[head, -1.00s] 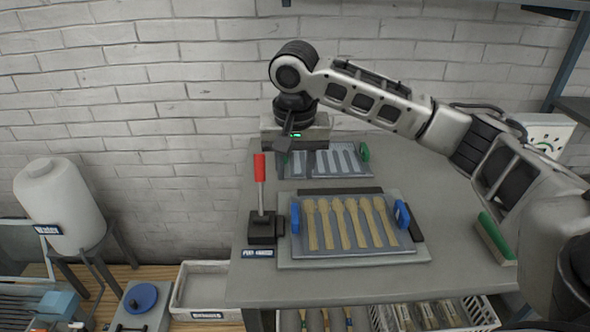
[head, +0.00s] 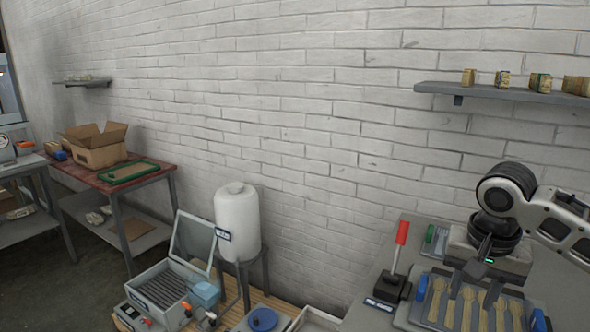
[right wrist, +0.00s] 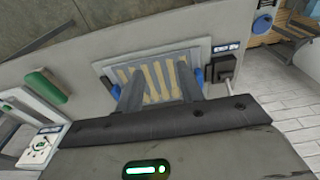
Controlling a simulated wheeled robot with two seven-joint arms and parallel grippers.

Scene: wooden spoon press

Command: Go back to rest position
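My right gripper (head: 478,268) hangs above the back edge of the press tray in the head view. In the right wrist view its two fingers (right wrist: 160,78) stand apart with nothing held between them. The tray with blue handles (head: 421,288) holds several pale wooden spoons (head: 467,306) lying side by side; the spoons also show beyond the fingers in the right wrist view (right wrist: 158,82). A lever with a red handle (head: 402,232) stands upright left of the tray. My left gripper is not in view.
A white water tank (head: 237,222) stands left of the workbench (head: 375,318). An open grey case (head: 165,290) is at bottom centre-left. A red table (head: 150,178) with a cardboard box (head: 95,150) stands further left. A wall shelf (head: 500,91) holds small boxes.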

